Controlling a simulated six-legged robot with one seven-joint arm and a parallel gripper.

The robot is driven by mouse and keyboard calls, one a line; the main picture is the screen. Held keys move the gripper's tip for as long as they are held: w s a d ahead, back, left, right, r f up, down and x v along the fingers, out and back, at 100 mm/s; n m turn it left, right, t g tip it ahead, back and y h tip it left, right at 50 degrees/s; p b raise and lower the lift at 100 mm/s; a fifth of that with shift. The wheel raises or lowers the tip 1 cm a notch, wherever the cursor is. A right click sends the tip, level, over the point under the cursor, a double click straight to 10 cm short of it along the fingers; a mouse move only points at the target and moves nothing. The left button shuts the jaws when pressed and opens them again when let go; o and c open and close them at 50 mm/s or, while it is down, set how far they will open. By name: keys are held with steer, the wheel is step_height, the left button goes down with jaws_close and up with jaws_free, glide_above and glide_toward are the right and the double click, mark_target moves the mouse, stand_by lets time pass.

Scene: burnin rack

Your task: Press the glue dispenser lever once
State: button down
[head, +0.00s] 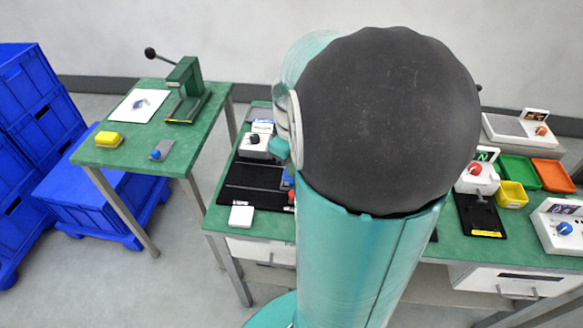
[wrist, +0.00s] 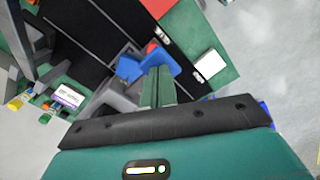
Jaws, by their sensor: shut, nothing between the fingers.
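My gripper (wrist: 158,74) is shut and empty in the wrist view; my arm hides it in the head view. Its fingers are close to a blue part (wrist: 130,68) with a small red piece (wrist: 152,48) just beyond, over a dark plate (wrist: 85,30). I cannot tell whether this is the glue dispenser or whether the fingers touch it. In the head view, a blue part (head: 287,182) and a red piece (head: 291,196) show beside my arm, partly hidden. No part is clearly marked as the glue dispenser lever.
A small white block (head: 241,216) sits near the bench's front edge, also in the wrist view (wrist: 209,64). A green press (head: 186,90) with a black-knobbed lever is on the left table. Blue crates (head: 30,110) stand far left.

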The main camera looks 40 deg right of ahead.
steer(key=shift+f, duration=0.9)
stand_by(0.5)
step_height(320, 180, up, 11)
steer(key=shift+a, duration=0.2)
stand_by(1.4)
steer(key=shift+s, duration=0.1)
stand_by(0.3)
